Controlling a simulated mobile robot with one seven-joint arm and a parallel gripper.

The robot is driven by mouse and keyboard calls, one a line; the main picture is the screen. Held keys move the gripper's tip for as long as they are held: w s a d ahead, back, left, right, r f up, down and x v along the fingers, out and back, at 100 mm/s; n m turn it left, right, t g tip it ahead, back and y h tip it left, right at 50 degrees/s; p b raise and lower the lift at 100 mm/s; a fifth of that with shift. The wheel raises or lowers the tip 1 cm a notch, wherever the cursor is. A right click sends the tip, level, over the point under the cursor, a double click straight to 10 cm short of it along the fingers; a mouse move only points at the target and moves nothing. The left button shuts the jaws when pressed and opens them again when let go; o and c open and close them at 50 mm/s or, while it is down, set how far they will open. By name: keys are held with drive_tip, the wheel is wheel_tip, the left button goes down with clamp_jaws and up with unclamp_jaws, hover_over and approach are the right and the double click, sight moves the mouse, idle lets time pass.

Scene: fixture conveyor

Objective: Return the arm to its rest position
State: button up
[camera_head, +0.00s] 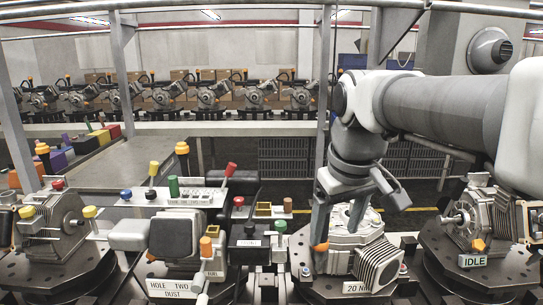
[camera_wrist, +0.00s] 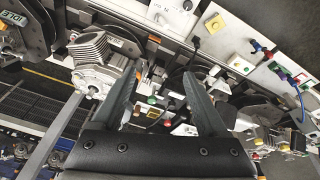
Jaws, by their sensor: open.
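My arm reaches in from the right in the head view, and its gripper (camera_head: 358,212) points down over the fixture row. In the wrist view my gripper (camera_wrist: 161,78) has its two dark fingers spread wide, with nothing between them. A grey finned engine casting (camera_head: 345,242) sits on a dark round fixture just below the gripper in the head view, and the gripper partly covers it. In the wrist view a finned casting (camera_wrist: 92,62) lies left of the fingers. I cannot tell whether the gripper touches the casting in the head view.
A casting on a fixture with an IDLE plate (camera_head: 472,261) stands at the right. A cluttered control station (camera_head: 190,235) with coloured knobs and levers stands left of the gripper. Another casting (camera_head: 55,225) is far left. A conveyor (camera_head: 230,128) carrying several engines runs behind.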

drive_tip(key=s+d+f+m+t, duration=0.1)
drive_tip(key=s+f+m, duration=0.1)
drive_tip(key=s+f, duration=0.2)
drive_tip(key=s+d+f+m+t, duration=0.1)
drive_tip(key=s+f, duration=0.3)
drive_tip(key=s, duration=0.5)
drive_tip(key=shift+d+f+m, duration=0.25)
drive_tip(key=shift+d+m, duration=0.15)
drive_tip(key=shift+d, duration=0.3)
drive_tip(key=shift+s, duration=0.1)
idle(0.6)
